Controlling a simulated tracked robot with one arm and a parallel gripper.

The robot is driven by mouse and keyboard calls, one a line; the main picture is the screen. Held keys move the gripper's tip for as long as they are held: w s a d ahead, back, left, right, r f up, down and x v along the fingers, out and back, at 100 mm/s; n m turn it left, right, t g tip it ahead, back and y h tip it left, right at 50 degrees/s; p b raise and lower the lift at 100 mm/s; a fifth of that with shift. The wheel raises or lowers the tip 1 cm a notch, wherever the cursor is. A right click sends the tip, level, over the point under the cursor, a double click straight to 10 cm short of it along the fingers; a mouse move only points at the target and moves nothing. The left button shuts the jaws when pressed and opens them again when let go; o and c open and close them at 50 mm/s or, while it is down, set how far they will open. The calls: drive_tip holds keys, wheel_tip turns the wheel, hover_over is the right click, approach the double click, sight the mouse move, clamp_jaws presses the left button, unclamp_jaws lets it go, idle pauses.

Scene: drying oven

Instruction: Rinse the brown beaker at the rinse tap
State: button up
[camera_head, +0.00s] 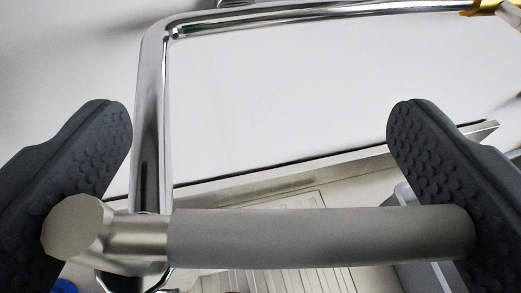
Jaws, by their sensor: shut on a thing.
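The rinse tap has a chrome pipe (150,110) that rises at the left, bends, and runs right along the top. Its gold-coloured end piece (485,6) is at the upper right corner. A grey cylindrical bar (320,238) with a rounded metal knob at its left end lies across the foot of the pipe; it looks like the tap's handle. My gripper (258,112) has its two dark, studded fingers at the bar's two ends, shut on it lengthwise. No brown beaker is visible.
Behind the tap is a plain white wall (290,100). Below it is a steel sink edge (280,180) with a ribbed draining surface (285,281). A grey bin-like edge shows at right behind the right finger. A small blue thing (64,286) shows at the lower left.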

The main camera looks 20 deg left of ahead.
drive_tip(key=shift+s+d+m+t+h+b, duration=0.2)
drive_tip(key=shift+m+h+b, duration=0.65)
drive_tip(key=shift+b, duration=1.15)
drive_tip(key=shift+s+d+m+t+h+b, duration=0.1)
drive_tip(key=shift+s+m+t+h+b, duration=0.15)
drive_tip(key=shift+m+h+b, duration=1.2)
drive_tip(key=shift+n+y+b, duration=0.35)
drive_tip(key=shift+n+y, duration=0.15)
drive_tip(key=shift+n, duration=0.4)
drive_tip(key=shift+w+a+r+n+g+y+p, duration=0.15)
drive_tip(key=shift+n+g+y+p, duration=0.1)
drive_tip(key=shift+n+y+p, duration=0.45)
drive_tip(key=shift+w+y, duration=0.1)
drive_tip(key=shift+y, duration=0.3)
